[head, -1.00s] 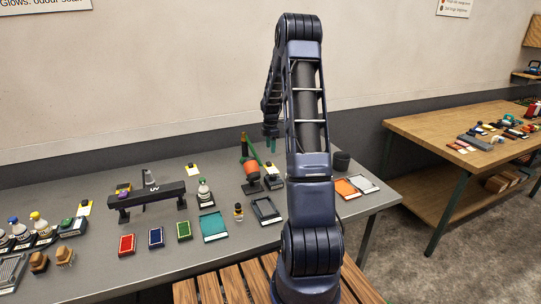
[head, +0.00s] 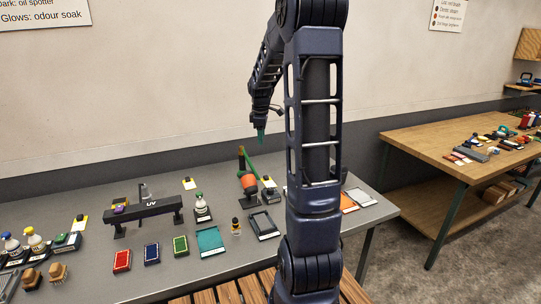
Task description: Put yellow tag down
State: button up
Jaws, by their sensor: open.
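Several small yellow tags with dark tops lie on the grey bench. One yellow tag (head: 190,184) is at the back, behind the UV bar. Another yellow tag (head: 81,221) is at the left, and part of one shows behind the bar's left end. A bit of yellow also shows by the bottle right of the orange drum. I cannot tell which tag the task means. My gripper (head: 261,138) hangs fingers down above the back of the bench, small in the view. It is open, and I see nothing between its fingers.
The UV bar (head: 150,208) stands on the bench, with an orange drum (head: 249,184) on a stand to its right. Red, blue and green pads and a teal tray (head: 210,241) line the front. A wooden table (head: 440,150) stands at the right.

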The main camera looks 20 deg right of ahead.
jog(key=s+a+r+m+t, duration=0.1)
jog(key=s+a+r+m, duration=0.25)
jog(key=s, duration=0.45)
jog(key=s+a+r+m+t, duration=0.1)
jog(key=s+a+r+m, duration=0.3)
jog(key=s, duration=0.5)
jog(key=s+a+m+t, duration=0.1)
jog(key=s+m, duration=0.4)
jog(key=s, duration=1)
jog(key=shift+s+a+y, duration=0.25)
jog(key=shift+a+y, duration=0.05)
jog(key=shift+a, duration=0.2)
